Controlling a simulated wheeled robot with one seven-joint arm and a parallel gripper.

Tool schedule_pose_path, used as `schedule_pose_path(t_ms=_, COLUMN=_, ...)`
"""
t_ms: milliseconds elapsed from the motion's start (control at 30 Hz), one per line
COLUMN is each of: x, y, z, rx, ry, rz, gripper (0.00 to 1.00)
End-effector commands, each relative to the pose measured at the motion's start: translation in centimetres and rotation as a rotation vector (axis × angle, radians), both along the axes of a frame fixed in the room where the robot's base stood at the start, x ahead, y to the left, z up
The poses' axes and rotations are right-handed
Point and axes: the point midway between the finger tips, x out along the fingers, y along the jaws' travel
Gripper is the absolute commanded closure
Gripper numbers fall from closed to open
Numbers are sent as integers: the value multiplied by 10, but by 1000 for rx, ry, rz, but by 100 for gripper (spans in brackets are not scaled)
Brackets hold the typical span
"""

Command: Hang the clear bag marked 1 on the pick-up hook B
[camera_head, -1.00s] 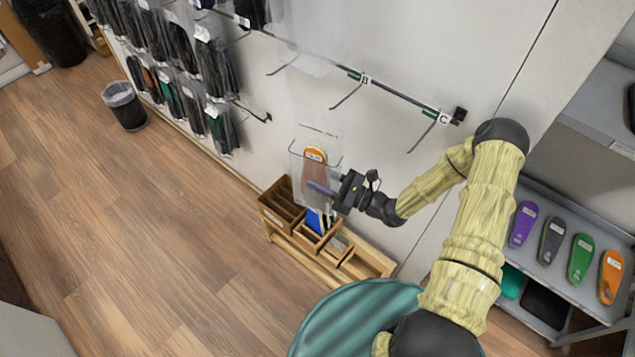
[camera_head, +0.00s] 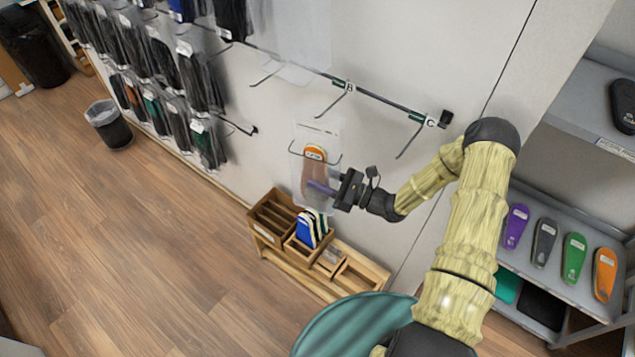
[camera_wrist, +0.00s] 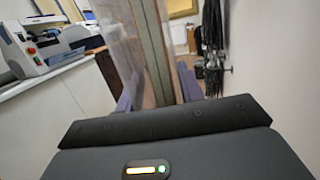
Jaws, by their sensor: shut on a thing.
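The clear bag (camera_head: 329,136) holds an orange-topped insole with a white label too small to read. It hangs upright in my gripper (camera_head: 322,188), which is shut on its lower part from the right. In the wrist view the bag (camera_wrist: 135,45) stands between the two purple fingers of my gripper (camera_wrist: 148,88). Pick-up hook B (camera_head: 334,101) sticks out from the wall rail above the bag and looks empty. The bag's top edge lies close below the hook's tip in the picture; the depth gap cannot be judged.
Hook C (camera_head: 409,138) is empty to the right, and another empty hook (camera_head: 266,75) is to the left. Filled bags (camera_head: 160,65) hang further left. A shelf (camera_head: 548,262) with several coloured insoles is at the right.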

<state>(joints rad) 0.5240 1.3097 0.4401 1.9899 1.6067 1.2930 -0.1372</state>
Motion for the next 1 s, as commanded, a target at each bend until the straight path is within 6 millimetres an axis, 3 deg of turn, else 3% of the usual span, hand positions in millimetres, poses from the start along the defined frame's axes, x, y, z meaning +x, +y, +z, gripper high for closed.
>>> schedule_pose_path(t_ms=367, x=12, y=-10, z=-8, rx=0, ry=0, rz=-2, gripper=84)
schedule_pose_path(t_ms=1000, x=13, y=-10, z=-10, rx=0, ry=1, rz=1, gripper=84)
